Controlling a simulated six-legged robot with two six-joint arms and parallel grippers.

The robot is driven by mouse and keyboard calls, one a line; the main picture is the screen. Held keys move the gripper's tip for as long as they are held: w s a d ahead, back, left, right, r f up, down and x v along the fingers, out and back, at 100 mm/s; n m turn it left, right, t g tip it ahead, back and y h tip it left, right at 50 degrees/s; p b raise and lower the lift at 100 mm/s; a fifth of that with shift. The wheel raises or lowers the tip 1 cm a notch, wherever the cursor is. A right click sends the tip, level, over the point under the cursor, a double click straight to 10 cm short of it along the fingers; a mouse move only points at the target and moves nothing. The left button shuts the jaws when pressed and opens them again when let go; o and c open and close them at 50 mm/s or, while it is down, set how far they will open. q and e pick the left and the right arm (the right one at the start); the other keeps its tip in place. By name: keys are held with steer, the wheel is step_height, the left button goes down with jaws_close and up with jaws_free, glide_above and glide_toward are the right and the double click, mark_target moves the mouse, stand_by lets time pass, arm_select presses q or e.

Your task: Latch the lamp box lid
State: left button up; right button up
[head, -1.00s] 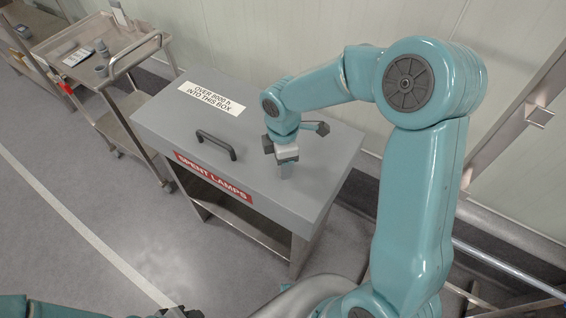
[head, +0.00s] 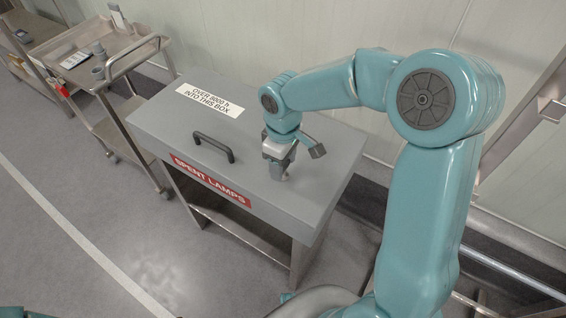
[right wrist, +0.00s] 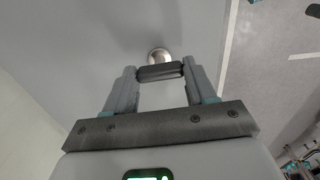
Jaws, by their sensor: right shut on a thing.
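The grey lamp box (head: 247,235) has a red SPENT LAMPS label (head: 212,181) on its front. Its flat grey lid (head: 170,125) lies down, with a dark handle (head: 214,147) near the front edge. My right gripper (head: 278,172) is low over the right part of the lid. In the right wrist view its fingers (right wrist: 161,73) are shut on the two ends of a short dark latch grip (right wrist: 161,72). A round shiny metal piece (right wrist: 158,55) shows just beyond the grip. In the head view my gripper mostly hides the latch. My left gripper is not in view.
A metal trolley (head: 127,63) with small items on top stands left of the box. A pale wall (head: 270,35) runs behind. The floor (head: 75,270) in front and to the left is clear, with a white line across it.

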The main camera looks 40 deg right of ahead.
steer(key=shift+m, duration=0.4)
steer(key=o, duration=1)
steer(key=shift+o, duration=0.2)
step_height(320, 180, up, 16)
steer(key=p, duration=0.1)
steer(key=shift+r+p, duration=0.2)
steer(key=shift+p, duration=0.15)
steer(key=shift+s, duration=0.15)
